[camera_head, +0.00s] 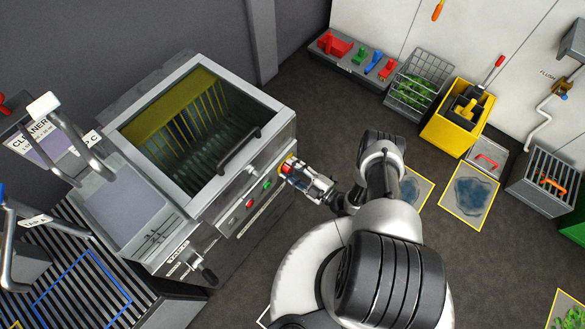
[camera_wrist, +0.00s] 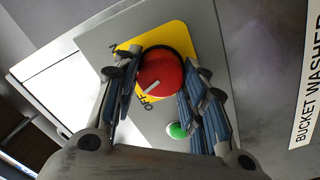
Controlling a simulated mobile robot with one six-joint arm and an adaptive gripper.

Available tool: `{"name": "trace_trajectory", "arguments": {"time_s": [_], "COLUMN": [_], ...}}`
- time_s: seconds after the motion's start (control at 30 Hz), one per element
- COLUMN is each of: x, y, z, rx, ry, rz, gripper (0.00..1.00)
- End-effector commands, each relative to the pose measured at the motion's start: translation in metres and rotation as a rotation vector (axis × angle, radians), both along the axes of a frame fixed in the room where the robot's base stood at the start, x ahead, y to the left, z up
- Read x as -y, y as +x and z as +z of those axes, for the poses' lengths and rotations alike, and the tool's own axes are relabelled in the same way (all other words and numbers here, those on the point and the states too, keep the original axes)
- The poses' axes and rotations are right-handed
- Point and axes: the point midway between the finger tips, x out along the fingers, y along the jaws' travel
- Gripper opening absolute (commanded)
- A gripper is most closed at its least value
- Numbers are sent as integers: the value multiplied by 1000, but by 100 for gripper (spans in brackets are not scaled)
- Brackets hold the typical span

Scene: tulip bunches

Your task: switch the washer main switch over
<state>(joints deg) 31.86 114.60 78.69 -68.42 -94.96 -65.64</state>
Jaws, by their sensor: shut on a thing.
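The washer main switch (camera_wrist: 160,76) is a round red knob with a white pointer line on a yellow plate (camera_wrist: 181,38). In the wrist view the pointer slants between the lower left and upper right, and "OFF" is printed below the knob. My gripper (camera_wrist: 158,88) has its fingers on both sides of the knob and is shut on it. In the head view my gripper (camera_head: 299,176) is at the right end of the washer's front panel and hides most of the switch. The bucket washer (camera_head: 215,160) has a glass lid with a dark handle.
A green button (camera_wrist: 178,129) sits just below the switch. In the head view a red button (camera_head: 249,204) is further left on the panel. A yellow bucket (camera_head: 455,122) and a wire basket (camera_head: 418,84) stand along the back wall. Dark floor (camera_head: 330,115) is open between.

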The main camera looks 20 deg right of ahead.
Motion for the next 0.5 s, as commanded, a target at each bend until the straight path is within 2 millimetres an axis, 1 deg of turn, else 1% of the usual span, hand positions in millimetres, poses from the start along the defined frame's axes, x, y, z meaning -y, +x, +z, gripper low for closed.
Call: {"name": "trace_trajectory", "arguments": {"time_s": [0.2, 0.5], "x": [0, 0], "y": [0, 0], "z": [0, 0], "rx": [109, 218], "ry": [-152, -302], "rz": [0, 0], "gripper": [15, 15]}}
